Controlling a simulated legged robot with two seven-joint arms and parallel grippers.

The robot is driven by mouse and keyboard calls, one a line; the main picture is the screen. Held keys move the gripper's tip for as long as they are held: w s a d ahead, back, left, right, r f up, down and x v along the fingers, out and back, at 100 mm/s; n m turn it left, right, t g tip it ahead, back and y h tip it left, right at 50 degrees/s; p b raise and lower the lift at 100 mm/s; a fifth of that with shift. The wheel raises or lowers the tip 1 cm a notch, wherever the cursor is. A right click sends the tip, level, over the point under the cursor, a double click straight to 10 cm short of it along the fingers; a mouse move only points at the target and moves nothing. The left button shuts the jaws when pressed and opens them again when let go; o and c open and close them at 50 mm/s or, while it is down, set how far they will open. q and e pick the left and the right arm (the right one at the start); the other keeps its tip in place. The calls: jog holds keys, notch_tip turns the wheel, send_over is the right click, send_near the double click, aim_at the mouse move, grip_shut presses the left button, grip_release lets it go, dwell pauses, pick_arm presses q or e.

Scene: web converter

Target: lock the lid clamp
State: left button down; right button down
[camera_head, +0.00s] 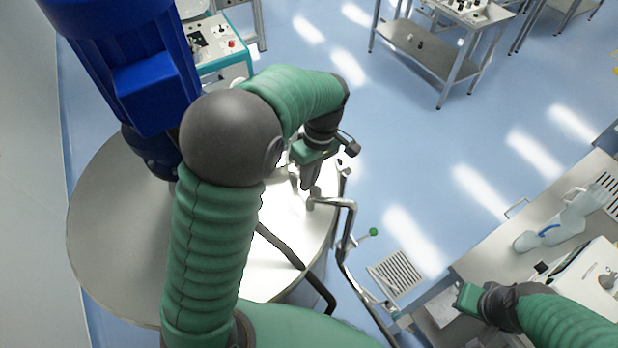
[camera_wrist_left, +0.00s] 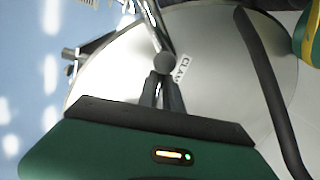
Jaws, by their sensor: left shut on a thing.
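The round metal lid (camera_head: 110,235) fills the left of the head view, partly hidden by my left arm. My left gripper (camera_head: 311,184) is over the lid's right edge, pointing down. In the wrist view, my left gripper's fingers (camera_wrist_left: 163,92) are shut on the dark round knob (camera_wrist_left: 165,63) of the clamp. A shiny metal rod (camera_wrist_left: 153,25) runs from the knob toward the top of that view. A white label (camera_wrist_left: 184,68) reading "CLAM" lies beside the knob on the lid. My right gripper (camera_head: 466,298) is at lower right, away from the lid; its jaws are unclear.
A large blue motor (camera_head: 135,75) stands on the lid at upper left. A bent metal pipe (camera_head: 347,225) runs beside the lid's right edge, and a dark curved bar (camera_head: 285,250) crosses the lid. A bench (camera_head: 500,250) with a white device stands at right. Blue floor is open between.

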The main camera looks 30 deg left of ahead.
pick_arm(q)
jog(key=shift+d, duration=0.1)
jog(key=shift+w+n, duration=0.15)
jog(key=shift+n, duration=0.55)
jog(key=shift+w+d+f, duration=0.1)
jog(key=shift+w+d, duration=0.05)
jog(key=shift+w, duration=0.25)
jog(key=c, duration=1.5)
grip_release()
jog(key=shift+s, duration=0.25)
jog(key=shift+w, duration=0.15)
pick_arm(e)
jog(key=shift+w+d+r, duration=0.15)
jog(key=shift+w+d, duration=0.05)
jog(key=shift+w, duration=0.2)
